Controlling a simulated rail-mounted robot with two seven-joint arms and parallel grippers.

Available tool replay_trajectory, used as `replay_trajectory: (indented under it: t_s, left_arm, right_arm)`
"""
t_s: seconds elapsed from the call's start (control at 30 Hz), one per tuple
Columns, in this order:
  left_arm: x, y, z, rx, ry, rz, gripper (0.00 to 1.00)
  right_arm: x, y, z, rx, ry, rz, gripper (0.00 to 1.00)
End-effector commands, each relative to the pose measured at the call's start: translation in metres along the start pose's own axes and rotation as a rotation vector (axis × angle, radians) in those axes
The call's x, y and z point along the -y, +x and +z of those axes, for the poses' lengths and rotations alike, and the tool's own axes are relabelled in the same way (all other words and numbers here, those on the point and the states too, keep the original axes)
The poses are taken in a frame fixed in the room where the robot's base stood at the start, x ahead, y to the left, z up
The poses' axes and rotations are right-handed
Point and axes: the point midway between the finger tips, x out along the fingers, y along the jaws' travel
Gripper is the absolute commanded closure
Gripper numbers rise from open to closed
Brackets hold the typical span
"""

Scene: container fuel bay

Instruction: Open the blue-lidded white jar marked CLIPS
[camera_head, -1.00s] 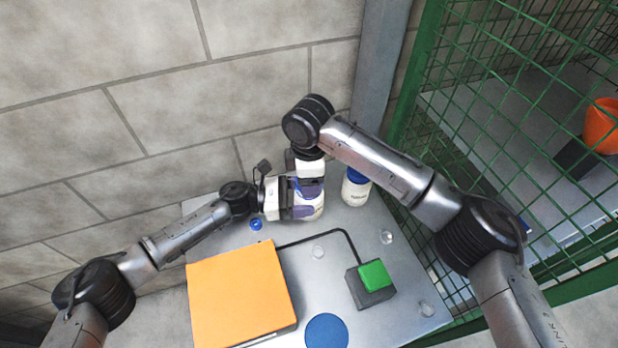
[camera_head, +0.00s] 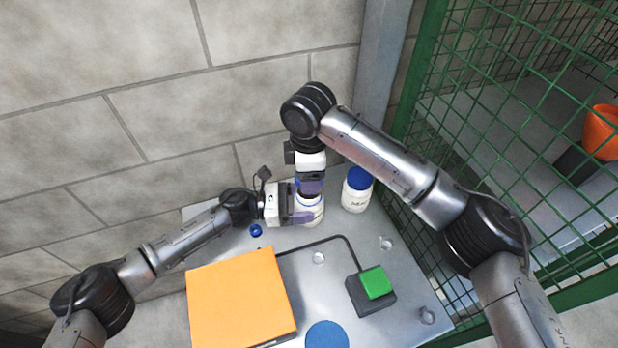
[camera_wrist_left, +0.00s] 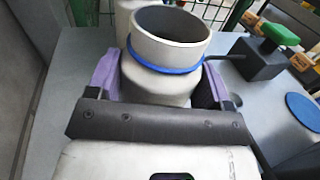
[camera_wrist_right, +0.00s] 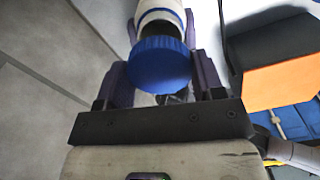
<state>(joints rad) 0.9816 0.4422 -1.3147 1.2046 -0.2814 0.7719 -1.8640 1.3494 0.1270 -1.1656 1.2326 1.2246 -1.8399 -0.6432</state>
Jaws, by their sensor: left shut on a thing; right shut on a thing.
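My left gripper (camera_head: 302,214) is shut around the body of a white jar (camera_head: 314,212), which stands upright on the table. In the left wrist view the jar (camera_wrist_left: 166,82) has an open, uncovered mouth with a blue ring below its rim. My right gripper (camera_head: 310,186) is directly above this jar, pointing down. In the right wrist view it is shut on a ribbed blue lid (camera_wrist_right: 160,66), held apart from the jar (camera_wrist_right: 160,14). A second white jar (camera_head: 356,198) with a blue lid stands to the right. I cannot read the labels.
A green mesh fence (camera_head: 480,110) borders the right side.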

Motion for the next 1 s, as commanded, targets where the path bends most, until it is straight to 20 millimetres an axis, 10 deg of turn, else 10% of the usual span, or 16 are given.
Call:
replay_trajectory:
  t_s: [0.3,0.33,0.5,1.0]
  left_arm:
    - [0.0,0.0,-0.001,-0.002,0.0,0.001,0.93]
    - [0.0,0.0,-0.001,-0.002,0.0,0.001,0.25]
    - [0.0,0.0,-0.001,-0.001,0.0,0.001,0.08]
    - [0.0,-0.016,0.0,0.0,-0.002,0.003,0.0]
  right_arm:
    - [0.0,-0.01,0.0,0.001,0.0,-0.001,0.66]
    - [0.0,-0.01,0.0,0.001,0.0,-0.001,0.66]
    - [0.0,-0.01,0.0,0.0,0.0,-0.001,0.66]
    - [0.0,-0.014,0.0,0.0,0.0,-0.001,0.66]
